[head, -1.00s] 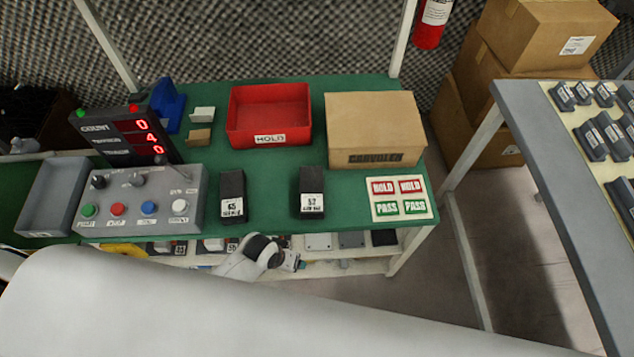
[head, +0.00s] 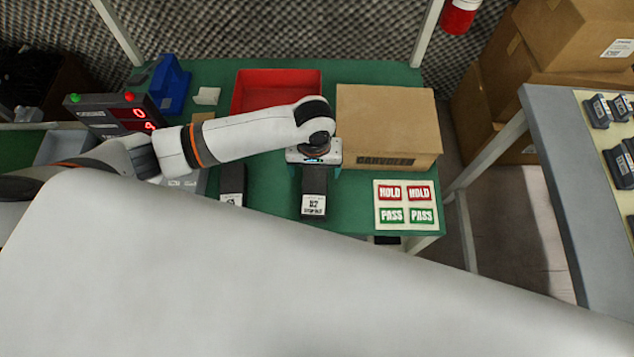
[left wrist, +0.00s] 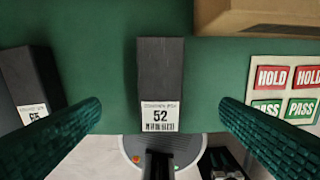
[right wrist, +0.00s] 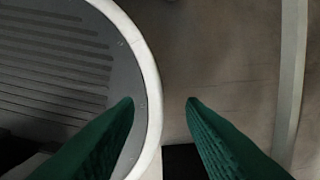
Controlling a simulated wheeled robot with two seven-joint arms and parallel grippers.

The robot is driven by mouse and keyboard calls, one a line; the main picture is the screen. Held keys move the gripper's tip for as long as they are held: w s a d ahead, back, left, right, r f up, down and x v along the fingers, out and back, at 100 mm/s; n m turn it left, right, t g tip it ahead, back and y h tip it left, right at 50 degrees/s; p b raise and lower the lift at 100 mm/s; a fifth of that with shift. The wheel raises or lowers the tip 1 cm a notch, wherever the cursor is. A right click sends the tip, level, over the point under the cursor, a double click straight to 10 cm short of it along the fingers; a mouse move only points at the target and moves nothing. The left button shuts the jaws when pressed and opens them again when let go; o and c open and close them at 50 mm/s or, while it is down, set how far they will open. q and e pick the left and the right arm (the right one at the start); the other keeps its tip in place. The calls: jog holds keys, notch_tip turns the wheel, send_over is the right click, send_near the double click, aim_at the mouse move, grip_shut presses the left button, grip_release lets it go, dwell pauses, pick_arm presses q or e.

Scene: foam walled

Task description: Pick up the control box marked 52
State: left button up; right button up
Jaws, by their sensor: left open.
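The control box marked 52 (head: 314,188) is a black block with a white label, lying on the green bench top. In the left wrist view the box (left wrist: 160,75) shows its label 52 clearly. My left gripper (head: 316,160) is over the far part of this box in the head view. In the left wrist view the left gripper (left wrist: 160,108) is open, one finger on each side of the box with gaps between. My right gripper (right wrist: 160,102) is open and empty, away from the bench, over the floor.
A second black box marked 65 (left wrist: 28,85) lies to the left. A cardboard box (head: 388,125) and a red tray (head: 285,80) stand behind. A HOLD/PASS card (head: 405,204) lies to the right. A grey table (head: 560,150) stands further right, across a floor gap.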

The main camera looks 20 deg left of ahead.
aim_at(315, 189)
pick_arm(q)
jog(key=f, duration=1)
jog(key=shift+s+d+f, duration=0.1)
jog(key=shift+s+f, duration=0.15)
jog(key=shift+f, duration=0.15)
jog(key=shift+c, duration=0.2)
jog(key=c, duration=1.2)
jog(key=shift+r, duration=0.1)
jog(key=shift+c, duration=0.2)
